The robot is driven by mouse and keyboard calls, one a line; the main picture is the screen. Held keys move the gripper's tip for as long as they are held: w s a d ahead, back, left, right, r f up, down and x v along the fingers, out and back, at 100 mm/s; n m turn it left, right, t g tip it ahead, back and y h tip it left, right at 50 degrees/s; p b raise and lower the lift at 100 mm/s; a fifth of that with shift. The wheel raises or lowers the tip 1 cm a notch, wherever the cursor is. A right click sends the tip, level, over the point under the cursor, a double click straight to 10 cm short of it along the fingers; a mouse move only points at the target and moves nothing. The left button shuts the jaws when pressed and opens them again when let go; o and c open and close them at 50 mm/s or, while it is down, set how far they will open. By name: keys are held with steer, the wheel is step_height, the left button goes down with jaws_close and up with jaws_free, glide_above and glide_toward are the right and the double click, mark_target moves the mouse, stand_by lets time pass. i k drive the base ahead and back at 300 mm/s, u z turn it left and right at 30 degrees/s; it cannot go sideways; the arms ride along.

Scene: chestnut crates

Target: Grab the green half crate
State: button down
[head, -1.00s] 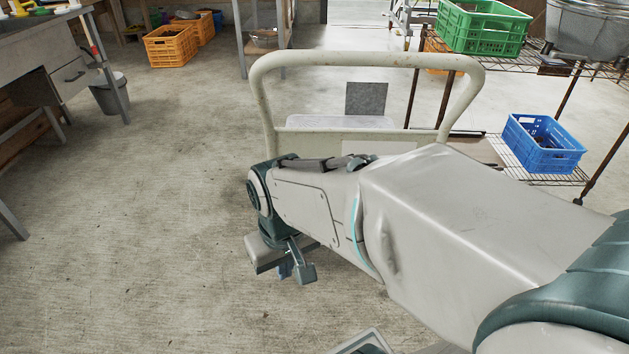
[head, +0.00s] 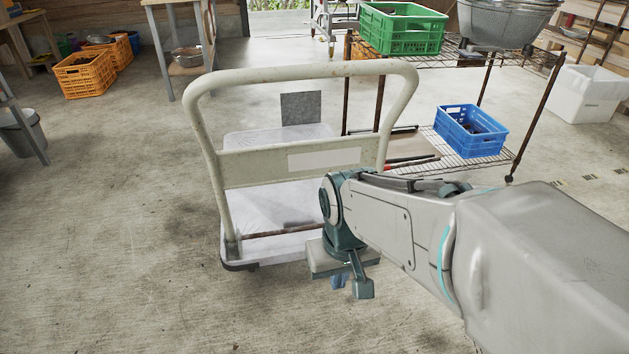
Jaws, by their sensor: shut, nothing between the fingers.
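The green half crate (head: 402,30) stands on the top level of a wire rack (head: 475,58), at the upper right of the head view. Its inside is partly visible and I cannot make out any contents. My gripper (head: 350,288) hangs low in front of the flat cart, pointing down toward the floor. It is shut with nothing in it. It is well below and nearer than the green crate, and touches nothing that I can see. My arm comes in from the right and hides part of the floor and the cart's corner.
A platform cart (head: 290,75) with a tall handle stands between me and the rack. Orange crates (head: 85,75) are far left.

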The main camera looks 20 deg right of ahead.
mark_target(414, 29)
steer(key=z, duration=0.1)
steer(key=i, duration=1)
